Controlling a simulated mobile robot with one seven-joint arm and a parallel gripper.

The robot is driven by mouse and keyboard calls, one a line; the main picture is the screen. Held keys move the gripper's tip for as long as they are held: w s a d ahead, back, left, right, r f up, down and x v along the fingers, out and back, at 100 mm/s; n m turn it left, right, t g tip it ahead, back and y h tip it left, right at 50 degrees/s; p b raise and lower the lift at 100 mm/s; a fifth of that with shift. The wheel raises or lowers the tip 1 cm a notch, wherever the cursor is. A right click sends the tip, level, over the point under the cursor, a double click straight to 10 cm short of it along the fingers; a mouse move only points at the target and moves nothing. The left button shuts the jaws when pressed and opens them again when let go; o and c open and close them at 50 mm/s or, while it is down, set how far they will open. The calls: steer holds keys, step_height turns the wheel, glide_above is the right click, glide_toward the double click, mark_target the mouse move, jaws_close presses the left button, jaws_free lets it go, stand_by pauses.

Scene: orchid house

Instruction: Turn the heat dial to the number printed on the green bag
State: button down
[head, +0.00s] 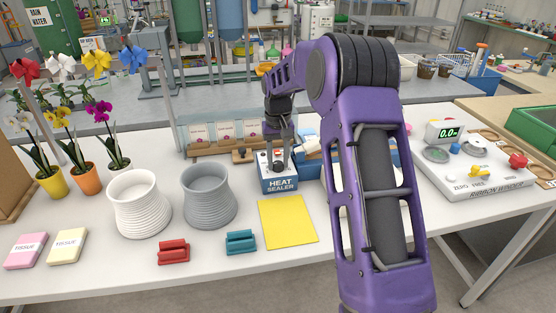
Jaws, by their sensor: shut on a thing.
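The blue and white heat sealer (280,186) stands in the middle of the white table, with its name on the front. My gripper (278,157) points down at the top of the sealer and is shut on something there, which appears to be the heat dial. The fingers cover most of the dial, and its setting cannot be read. A small red part shows between them. Several bags with pink labels (223,131) stand in a rack behind the sealer. I cannot pick out a green bag, and no number is readable on any bag.
A yellow sheet (288,221) lies in front of the sealer. A grey pot (209,196) and a white pot (138,204) stand to its left. A blue bin (312,170) is close on its right, partly behind my arm. The ribbon winder (484,173) is far right.

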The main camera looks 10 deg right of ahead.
steer(key=m+p, duration=0.1)
steer(key=m, duration=0.3)
steer(key=shift+r, duration=0.1)
steer(key=shift+m+p, duration=0.5)
steer(key=shift+m, duration=1.1)
steer(key=shift+c, duration=2.4)
jaws_free()
